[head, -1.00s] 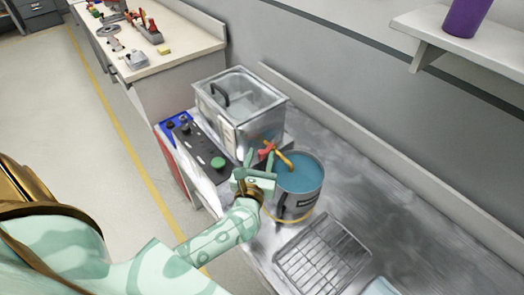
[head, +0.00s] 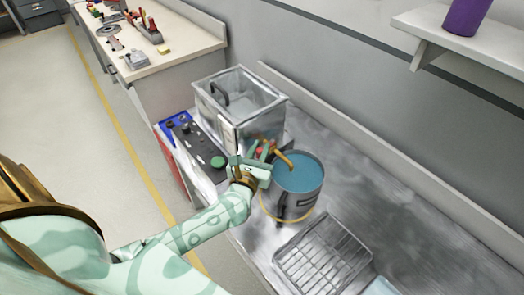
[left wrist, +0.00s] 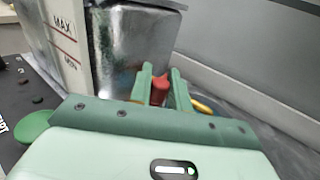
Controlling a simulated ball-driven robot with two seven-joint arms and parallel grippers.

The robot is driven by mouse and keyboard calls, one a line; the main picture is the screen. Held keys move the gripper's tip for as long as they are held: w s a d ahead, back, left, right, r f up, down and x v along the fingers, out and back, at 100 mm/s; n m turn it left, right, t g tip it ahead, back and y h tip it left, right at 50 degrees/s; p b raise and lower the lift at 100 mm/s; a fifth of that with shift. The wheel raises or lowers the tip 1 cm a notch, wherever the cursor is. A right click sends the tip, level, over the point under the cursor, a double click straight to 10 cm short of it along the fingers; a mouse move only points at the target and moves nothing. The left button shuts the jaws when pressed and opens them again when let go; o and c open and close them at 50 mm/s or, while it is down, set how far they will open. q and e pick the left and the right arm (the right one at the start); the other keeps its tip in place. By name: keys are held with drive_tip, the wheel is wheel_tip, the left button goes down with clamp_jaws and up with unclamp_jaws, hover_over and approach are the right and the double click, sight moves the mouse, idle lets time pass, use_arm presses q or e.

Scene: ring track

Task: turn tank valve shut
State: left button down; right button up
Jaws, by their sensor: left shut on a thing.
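The metal tank (head: 225,112) stands on the bench, with MAX and MIN marks on its side in the left wrist view. Its red valve handle (left wrist: 159,90) sits between the fingers of my left gripper (left wrist: 163,82). The handle is mostly hidden by the gripper (head: 264,160) in the head view. My left gripper is shut on the handle. A yellow spout (head: 284,158) runs from beside the valve to over a grey bucket (head: 298,203) holding blue liquid. My right gripper is not in view.
A dark control panel (head: 205,148) with a green button (head: 218,162) lies left of the tank. A wire rack (head: 322,258) lies in front of the bucket. A shelf with a purple container (head: 465,16) hangs at upper right. The bench right of the bucket is clear.

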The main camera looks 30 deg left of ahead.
use_arm(q)
drive_tip(key=m+h, duration=0.1)
drive_tip(key=a+m+h+b, duration=0.1)
drive_tip(key=h, duration=0.1)
drive_tip(key=m+h+b, duration=0.1)
drive_tip(key=h, duration=0.1)
drive_tip(key=shift+w+a+t, duration=0.2)
drive_tip(key=shift+a+t, duration=0.1)
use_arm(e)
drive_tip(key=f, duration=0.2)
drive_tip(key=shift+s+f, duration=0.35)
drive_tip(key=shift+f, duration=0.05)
use_arm(q)
drive_tip(key=c, duration=1.3)
unclamp_jaws()
drive_tip(key=shift+s, duration=0.1)
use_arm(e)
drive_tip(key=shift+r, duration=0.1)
